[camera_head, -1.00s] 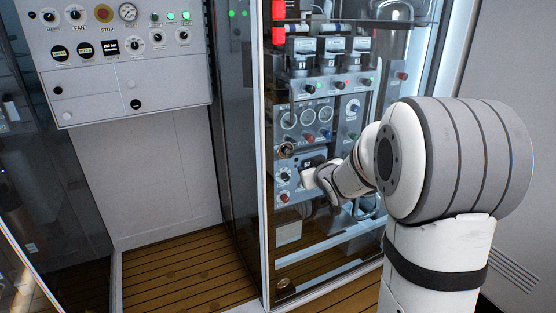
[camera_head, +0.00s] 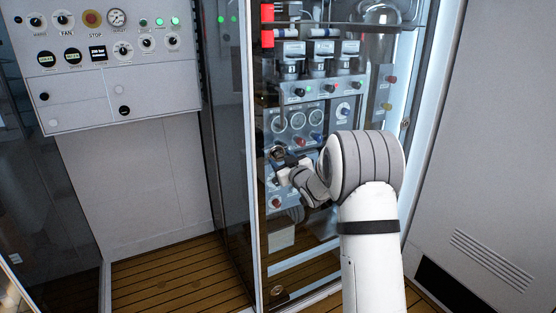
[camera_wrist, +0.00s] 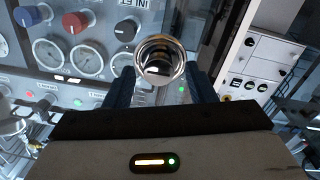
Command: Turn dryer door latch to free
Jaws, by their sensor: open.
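The glass dryer door (camera_head: 262,225) appears closed over a cabinet of gauges and knobs. A round, shiny metal latch knob (camera_head: 277,152) sits near its left edge. My gripper (camera_head: 284,163) is at this knob, partly covering it. In the wrist view the knob (camera_wrist: 160,58) is centred just ahead of my open gripper (camera_wrist: 161,85), with one dark finger on each side. I cannot tell whether the fingers touch it. A second, similar round fitting (camera_head: 277,292) is low on the door.
A control panel (camera_head: 115,85) with dials, a red stop button and green lights hangs at the left. A grey wall (camera_head: 490,150) with a vent stands at the right. Wooden floor (camera_head: 185,275) shows in the open bay at the left.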

